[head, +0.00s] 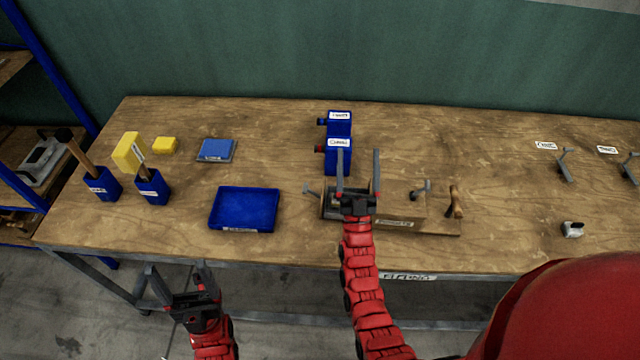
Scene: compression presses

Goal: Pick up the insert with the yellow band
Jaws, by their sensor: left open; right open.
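I cannot make out a yellow band on any insert in the head view. Two blue labelled holders, the back one (340,124) and the front one (331,160), stand one behind the other at the table's middle. A dark stub sticks out of each on the left; the front one looks reddish. My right gripper (358,154) is open and empty, its fingers pointing away beside the front holder, partly covering it. My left gripper (177,273) is open and empty, low in front of the table's left part.
A wooden press fixture (405,205) with metal handles lies under and right of my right gripper. Left are a blue tray (243,210), a blue pad (216,150), a yellow block (165,144) and mallets in blue holders. A small grey-white object (572,229) stands right.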

